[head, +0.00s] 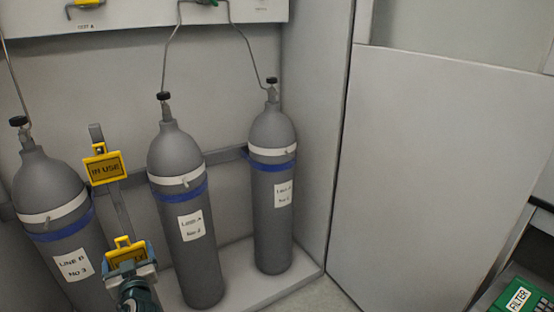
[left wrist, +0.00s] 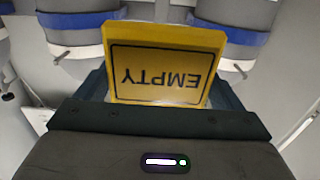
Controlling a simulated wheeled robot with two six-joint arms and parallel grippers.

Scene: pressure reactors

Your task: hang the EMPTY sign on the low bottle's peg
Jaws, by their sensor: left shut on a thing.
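My left gripper (head: 130,272) is shut on the yellow EMPTY sign (head: 125,252), held in front of the gap between the left and middle bottles. In the left wrist view the sign (left wrist: 160,65) reads EMPTY upside down between the fingers. Three grey bottles stand against the wall: a left one (head: 48,185), a middle one (head: 172,150) and a right one (head: 272,135). Each has a white band with a small peg at its front; the middle peg (head: 186,184) is bare. Which bottle is low cannot be told here. The sign is apart from the pegs.
A yellow IN USE sign (head: 104,168) hangs on a strap between the left and middle bottles. Thin pipes rise from the bottle valves to a white panel (head: 140,15). A pale cabinet panel (head: 430,150) stands right. A green FILTER box (head: 520,297) is at lower right.

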